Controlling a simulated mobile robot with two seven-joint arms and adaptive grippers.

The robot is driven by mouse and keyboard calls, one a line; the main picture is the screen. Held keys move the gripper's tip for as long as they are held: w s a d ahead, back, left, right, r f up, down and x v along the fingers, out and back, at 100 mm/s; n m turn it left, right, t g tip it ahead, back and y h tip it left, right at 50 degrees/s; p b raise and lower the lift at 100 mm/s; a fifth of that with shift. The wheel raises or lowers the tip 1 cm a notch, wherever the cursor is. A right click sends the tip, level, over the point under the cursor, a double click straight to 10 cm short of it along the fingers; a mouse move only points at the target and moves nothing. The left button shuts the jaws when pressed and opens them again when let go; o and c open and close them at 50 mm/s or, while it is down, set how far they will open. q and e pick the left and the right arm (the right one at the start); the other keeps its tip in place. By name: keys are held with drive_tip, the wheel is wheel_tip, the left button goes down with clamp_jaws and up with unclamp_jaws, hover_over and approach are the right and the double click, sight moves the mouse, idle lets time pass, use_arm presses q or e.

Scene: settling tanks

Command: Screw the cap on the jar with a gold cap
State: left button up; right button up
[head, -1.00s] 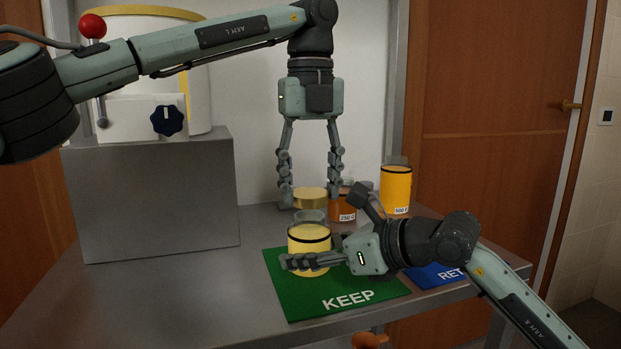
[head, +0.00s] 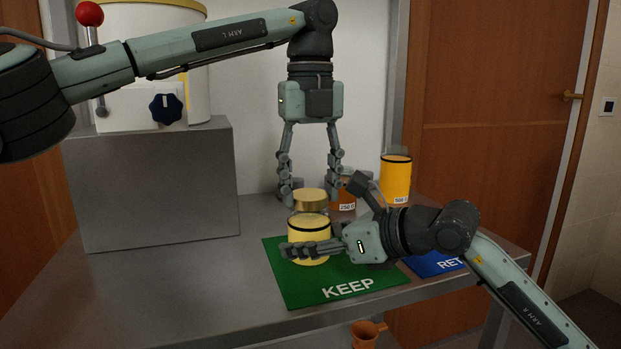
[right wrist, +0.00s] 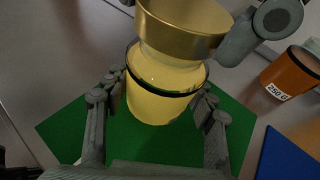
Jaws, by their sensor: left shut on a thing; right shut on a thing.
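The gold cap (head: 310,200) is between the fingertips of my left gripper (head: 311,193), which is shut on it from above. The jar (head: 309,240) of pale yellow contents, with a dark band near its top, stands upright on the green KEEP mat (head: 290,290). My right gripper (head: 312,249) is shut around the jar's body from the right. In the right wrist view the cap (right wrist: 180,30) sits right over the jar's clear neck, with the jar (right wrist: 160,95) between the right fingers (right wrist: 158,105). Whether cap and rim touch, I cannot tell.
An orange 250 G jar (head: 347,207) and a yellow-orange 500 G jar (head: 396,180) stand behind to the right. A blue mat (head: 440,268) lies partly under my right arm. A grey block (head: 150,190) carrying a machine fills the left. The table's front left is clear.

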use_arm(q)
drive_tip(key=shift+f, duration=0.55)
idle(0.5)
